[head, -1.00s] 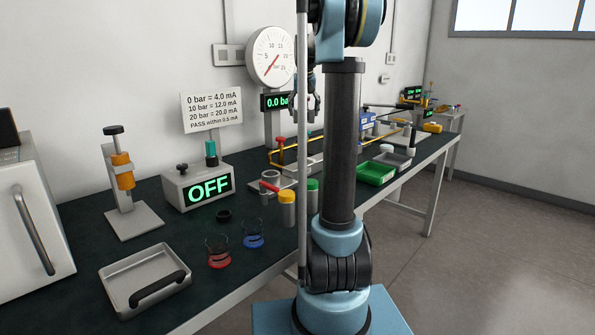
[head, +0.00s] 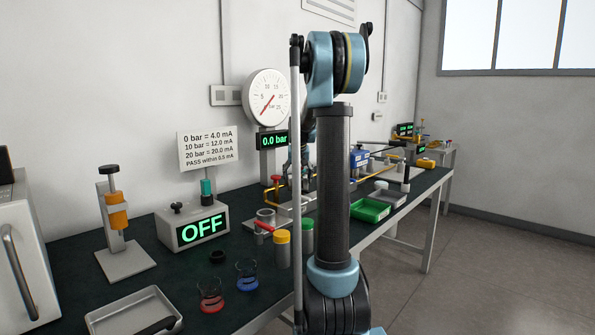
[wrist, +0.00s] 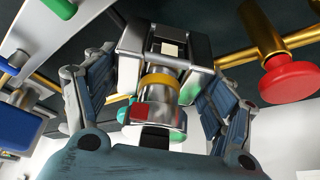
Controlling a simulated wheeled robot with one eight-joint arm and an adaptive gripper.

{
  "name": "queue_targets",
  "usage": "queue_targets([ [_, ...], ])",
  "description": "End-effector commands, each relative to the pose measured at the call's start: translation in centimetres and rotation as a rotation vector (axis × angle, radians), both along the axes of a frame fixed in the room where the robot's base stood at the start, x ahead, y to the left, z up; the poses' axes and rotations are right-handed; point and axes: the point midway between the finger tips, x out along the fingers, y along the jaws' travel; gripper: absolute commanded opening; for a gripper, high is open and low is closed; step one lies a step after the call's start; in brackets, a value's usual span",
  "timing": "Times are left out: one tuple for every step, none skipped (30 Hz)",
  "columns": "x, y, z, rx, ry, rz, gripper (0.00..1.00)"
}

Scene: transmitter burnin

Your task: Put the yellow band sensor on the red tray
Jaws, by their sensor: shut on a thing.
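The yellow band sensor is a short metal cylinder with a yellow band (wrist: 160,82), seen in the wrist view. My gripper (wrist: 163,62) is shut on it, with fingers on both sides. Small red and green parts show at its lower end; I cannot tell whether they belong to it. In the head view my gripper (head: 308,165) is partly hidden behind my arm, above the bench near the brass piping. I cannot make out a red tray in any view.
A green tray (head: 370,209) lies on the right of the bench. Yellow-capped (head: 283,251) and green-capped jars stand near the front edge. A red knob (wrist: 292,82) on brass piping is close to my gripper's right. The OFF unit (head: 193,228) and a metal pan (head: 105,317) are left.

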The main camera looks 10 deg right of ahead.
Motion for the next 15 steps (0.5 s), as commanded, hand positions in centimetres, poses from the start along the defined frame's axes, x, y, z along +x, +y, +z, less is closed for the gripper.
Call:
queue_targets([
  [0.1,0.0,-0.5,0.0,-0.001,0.0,0.13],
  [0.1,0.0,-0.6,0.0,-0.001,0.0,0.13],
  [0.0,0.0,-0.8,0.0,-0.001,0.0,0.13],
  [0.0,0.0,-0.9,0.0,-0.001,0.0,0.13],
  [0.0,0.0,-1.0,0.0,-0.001,0.0,0.13],
  [0.0,0.0,-1.1,0.0,-0.001,0.0,0.13],
  [0.0,0.0,-1.2,0.0,-0.001,0.0,0.13],
  [0.0,0.0,-1.4,0.0,-0.001,0.0,0.13],
  [0.0,0.0,-1.6,0.0,-0.001,0.0,0.13],
  [0.0,0.0,-1.8,0.0,-0.001,0.0,0.13],
  [0.0,0.0,-2.1,0.0,-0.001,0.0,0.13],
  [0.0,0.0,-2.5,0.0,-0.001,0.0,0.13],
  [0.0,0.0,-2.9,0.0,-0.001,0.0,0.13],
  [0.1,0.0,-3.3,0.0,-0.001,0.0,0.13],
  [0.1,0.0,-3.7,0.0,-0.001,0.0,0.13],
])
